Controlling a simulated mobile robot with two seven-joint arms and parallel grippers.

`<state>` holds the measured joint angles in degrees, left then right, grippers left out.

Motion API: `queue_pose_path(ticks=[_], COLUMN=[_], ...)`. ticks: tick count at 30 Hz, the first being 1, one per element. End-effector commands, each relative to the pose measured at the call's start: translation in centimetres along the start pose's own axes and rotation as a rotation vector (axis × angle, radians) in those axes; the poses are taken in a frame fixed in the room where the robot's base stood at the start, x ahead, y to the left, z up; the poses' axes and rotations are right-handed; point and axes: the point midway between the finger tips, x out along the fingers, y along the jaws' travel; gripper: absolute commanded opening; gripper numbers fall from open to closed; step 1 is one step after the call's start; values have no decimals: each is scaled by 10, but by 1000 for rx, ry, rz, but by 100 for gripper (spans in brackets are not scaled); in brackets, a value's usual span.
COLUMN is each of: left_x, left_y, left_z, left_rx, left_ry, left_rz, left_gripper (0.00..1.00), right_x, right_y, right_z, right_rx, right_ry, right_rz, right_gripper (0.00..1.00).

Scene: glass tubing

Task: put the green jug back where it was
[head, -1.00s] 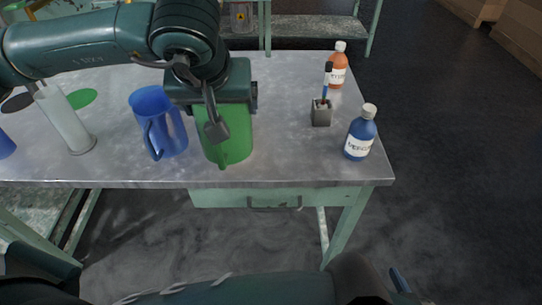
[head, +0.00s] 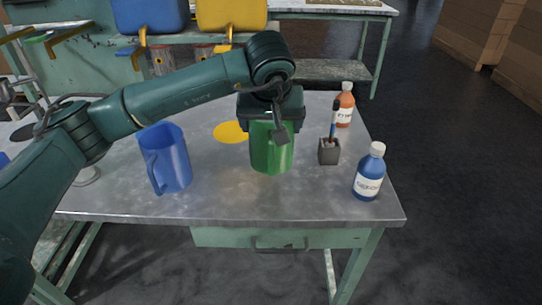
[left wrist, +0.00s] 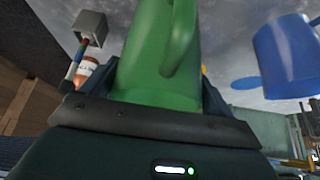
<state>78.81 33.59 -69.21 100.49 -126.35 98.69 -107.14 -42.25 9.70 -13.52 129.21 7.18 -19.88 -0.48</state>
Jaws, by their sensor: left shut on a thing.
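The green jug (head: 270,155) is in my left gripper (head: 270,122), right of the middle of the table. The gripper is shut on it from behind, and one finger shows against its upper part. I cannot tell whether its base touches the table. In the left wrist view the green jug (left wrist: 165,50) fills the space between the fingers, with its handle toward the camera's upper right. A yellow disc (head: 230,132) lies on the table just left of the jug. The green disc seen earlier is hidden behind my left arm. My right gripper is out of view.
A blue jug (head: 168,165) stands to the left. A grey holder with a brush (head: 329,151), an orange bottle (head: 344,108) and a blue bottle (head: 369,175) stand close on the right. The table front (head: 230,208) is clear. A blue disc (left wrist: 245,83) shows in the left wrist view.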

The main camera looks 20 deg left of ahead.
Motion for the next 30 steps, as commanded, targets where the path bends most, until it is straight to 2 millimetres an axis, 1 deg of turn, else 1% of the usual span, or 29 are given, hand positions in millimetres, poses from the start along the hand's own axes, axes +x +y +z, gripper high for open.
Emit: queue_pose_path(ticks=[1, 3, 8, 15, 23, 26, 27, 30], left_x=[8, 16, 25, 52, 53, 57, 56, 56], left_y=[0, 0, 0, -1, 0, 0, 0, 0], left_z=[5, 9, 15, 30, 30, 32, 32, 32], left_rx=[0, 0, -1, -2, -2, -2, -2, -2], left_ry=[-2, -1, 1, 0, 3, 3, 2, 1], left_rz=[-1, 0, 0, 0, 1, 1, 0, 0], left_gripper=[43, 43, 43, 43, 43, 43, 89, 97], right_x=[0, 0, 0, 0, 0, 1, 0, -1], right_y=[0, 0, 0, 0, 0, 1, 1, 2], right_z=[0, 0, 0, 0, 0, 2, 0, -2], right_rx=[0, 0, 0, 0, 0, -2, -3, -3], right_ry=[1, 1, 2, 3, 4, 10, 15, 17], right_rz=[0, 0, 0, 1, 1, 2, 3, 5], right_gripper=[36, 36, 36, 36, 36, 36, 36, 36])
